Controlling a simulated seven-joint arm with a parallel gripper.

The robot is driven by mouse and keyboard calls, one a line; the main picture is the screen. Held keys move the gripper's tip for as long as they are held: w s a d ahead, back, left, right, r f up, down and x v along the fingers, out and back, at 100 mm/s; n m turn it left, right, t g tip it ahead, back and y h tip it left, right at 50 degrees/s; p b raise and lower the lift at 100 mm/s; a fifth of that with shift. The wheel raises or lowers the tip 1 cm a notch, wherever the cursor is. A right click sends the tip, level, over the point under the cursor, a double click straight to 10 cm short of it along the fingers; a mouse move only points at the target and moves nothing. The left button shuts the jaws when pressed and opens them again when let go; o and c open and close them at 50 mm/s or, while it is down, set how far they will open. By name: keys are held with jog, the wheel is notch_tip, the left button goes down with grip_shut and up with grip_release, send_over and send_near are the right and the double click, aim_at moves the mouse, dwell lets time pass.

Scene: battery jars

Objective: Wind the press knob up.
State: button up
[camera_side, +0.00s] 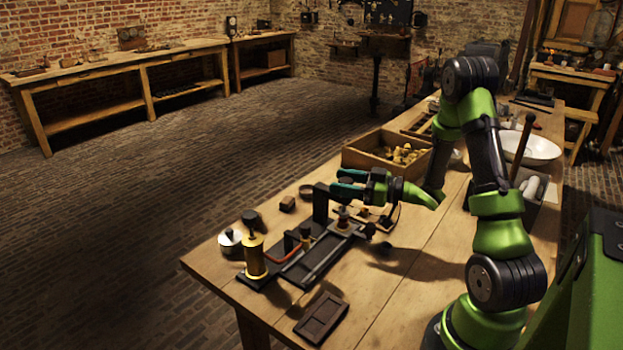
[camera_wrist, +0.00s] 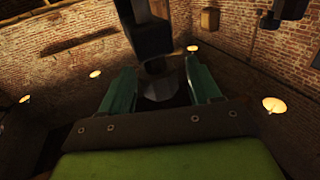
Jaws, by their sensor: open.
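My gripper (camera_side: 345,180) is at the press on the bench, its teal fingers level beside the top of the dark upright column (camera_side: 320,205). In the wrist view the fingers of my gripper (camera_wrist: 161,75) stand apart. A dim grey round part (camera_wrist: 160,86), which looks like the press knob, lies between them, with gaps seen at both sides. A dark block of the press (camera_wrist: 148,28) rises beyond it. In the side view the knob is hidden or too small to tell.
A brass cylinder (camera_side: 255,258) and a round metal pot (camera_side: 230,240) stand at the bench's left end. A dark tray (camera_side: 321,317) lies at the front. A wooden crate (camera_side: 370,158) of pale pieces stands behind my gripper. A white basin (camera_side: 535,148) is at right.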

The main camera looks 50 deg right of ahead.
jog(key=shift+c, duration=0.3)
jog(key=c, duration=0.9)
jog(key=shift+n+g+y, duration=1.1)
jog(key=shift+n+y, duration=0.5)
jog(key=shift+y, duration=0.7)
jog(key=o, duration=1)
jog(key=shift+c, duration=0.2)
jog(key=shift+s+d, duration=0.1)
jog(key=v, duration=1.6)
jog(key=shift+s+d, duration=0.15)
jog(key=shift+s, duration=0.2)
